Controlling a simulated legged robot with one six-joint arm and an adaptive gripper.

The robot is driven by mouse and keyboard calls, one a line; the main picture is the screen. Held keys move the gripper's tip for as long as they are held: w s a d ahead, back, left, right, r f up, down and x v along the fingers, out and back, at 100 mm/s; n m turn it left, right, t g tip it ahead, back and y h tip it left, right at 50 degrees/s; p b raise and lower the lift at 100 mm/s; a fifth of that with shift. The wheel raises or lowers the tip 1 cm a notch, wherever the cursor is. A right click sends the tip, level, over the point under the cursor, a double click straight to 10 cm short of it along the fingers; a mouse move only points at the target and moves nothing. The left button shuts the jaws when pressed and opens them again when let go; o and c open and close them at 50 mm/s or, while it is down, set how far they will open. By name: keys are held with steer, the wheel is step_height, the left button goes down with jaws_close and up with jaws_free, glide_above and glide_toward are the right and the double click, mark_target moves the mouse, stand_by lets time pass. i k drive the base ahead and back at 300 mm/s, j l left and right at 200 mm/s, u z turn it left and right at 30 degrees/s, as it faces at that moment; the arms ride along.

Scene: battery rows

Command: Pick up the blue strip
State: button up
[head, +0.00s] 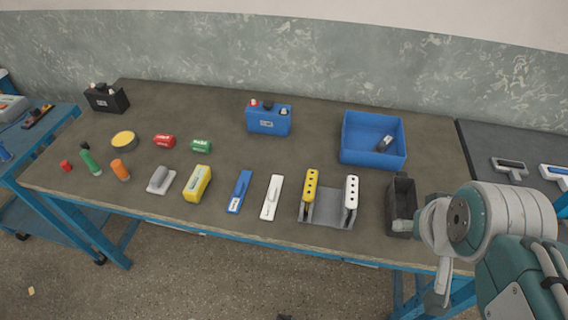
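The blue strip (239,191) lies flat on the near part of the table, left of the middle, with a pale raised bar along its top. A similar white strip (271,196) lies just to its right, apart from it. My arm reaches in from the lower right. My gripper (440,285) is at the table's front edge, well to the right of the blue strip and touching neither strip. Its fingers are partly hidden by the wrist, so their opening does not show clearly.
A yellow block (197,183) is left of the blue strip. A grey holder (326,208) with yellow and white upright strips is to the right. Behind are a blue battery (268,119) and a blue bin (346,150). A dark open box (390,209) stands near my arm.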

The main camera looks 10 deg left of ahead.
mark_target(236, 200)
steer(key=u, duration=1.3)
steer(key=i+j+z, duration=0.15)
steer(key=i, duration=0.35)
